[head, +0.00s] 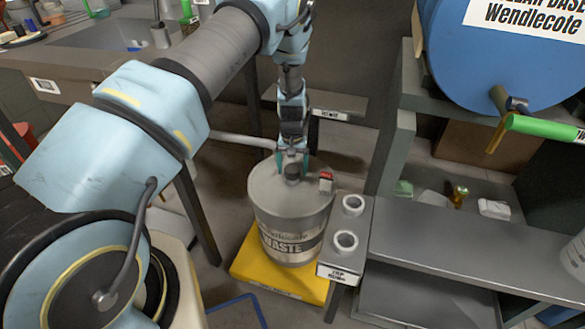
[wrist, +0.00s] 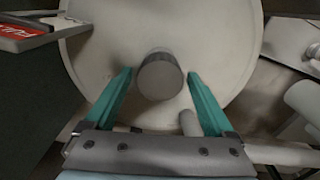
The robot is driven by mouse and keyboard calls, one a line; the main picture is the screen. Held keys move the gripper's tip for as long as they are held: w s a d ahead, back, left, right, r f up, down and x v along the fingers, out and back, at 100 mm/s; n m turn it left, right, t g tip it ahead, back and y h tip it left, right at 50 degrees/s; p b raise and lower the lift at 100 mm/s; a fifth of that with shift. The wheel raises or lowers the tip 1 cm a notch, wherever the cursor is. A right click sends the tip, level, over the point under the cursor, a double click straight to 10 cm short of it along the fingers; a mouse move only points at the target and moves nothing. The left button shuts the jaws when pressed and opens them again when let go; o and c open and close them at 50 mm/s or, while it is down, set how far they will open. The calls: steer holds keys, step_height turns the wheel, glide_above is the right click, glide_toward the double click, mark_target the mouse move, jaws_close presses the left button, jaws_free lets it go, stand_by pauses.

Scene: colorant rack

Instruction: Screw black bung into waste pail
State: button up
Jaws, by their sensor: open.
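The waste pail (head: 290,225) is a grey drum with a WASTE label on its front, and its lid (wrist: 225,40) fills much of the wrist view. The bung (head: 292,173), a short dark grey cylinder, is upright on the lid; in the wrist view the bung (wrist: 160,76) shows its round end. I cannot tell how deep it sits. My gripper (head: 292,163) is over the lid, pointing down. In the wrist view my gripper (wrist: 160,74) has its teal fingers apart, one on each side of the bung, with no clear grip on it.
The pail stands on a yellow base (head: 250,262). A red and white tag (head: 326,181) is at the lid's right edge. A small stand with two round holders (head: 345,241) is close right of the pail. A grey shelf (head: 450,250) and blue drum (head: 490,60) are further right.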

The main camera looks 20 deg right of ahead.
steer(key=n, duration=0.7)
steer(key=shift+p, duration=0.3)
steer(key=n, duration=0.5)
steer(key=shift+a, duration=0.1)
steer(key=c, duration=1.3)
steer(key=m, duration=0.2)
steer(key=shift+m, duration=0.3)
steer(key=m, duration=0.4)
steer(key=shift+b, duration=0.35)
steer(key=m, duration=0.6)
steer(key=shift+m, duration=0.4)
